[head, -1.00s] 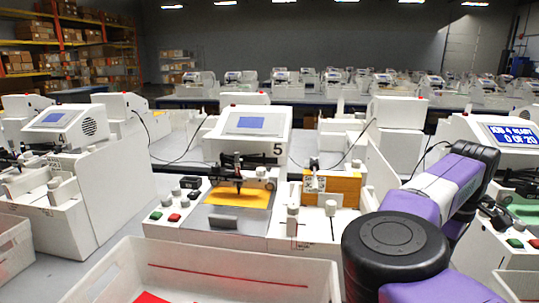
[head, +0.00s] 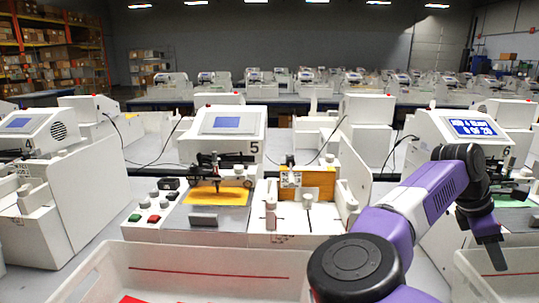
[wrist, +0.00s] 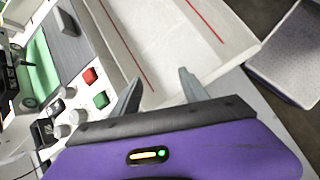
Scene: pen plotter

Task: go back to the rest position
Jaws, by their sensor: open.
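My gripper (wrist: 160,92) shows in the wrist view with its two grey fingers spread apart and nothing between them. In the head view, my purple and black arm reaches up from the lower middle to the right, and my gripper (head: 491,250) hangs down at its end, in front of plotter 6 (head: 462,135) and over the bin at the right. Its fingers are seen edge-on there.
Plotter 5 (head: 229,125) stands in the middle with a yellow sheet (head: 218,196) on its bed. A white bin (head: 130,262) with red pieces stands in front. Another white bin (head: 500,272) is at the right; it also shows in the wrist view (wrist: 225,25). Plotter 4 (head: 35,130) is left.

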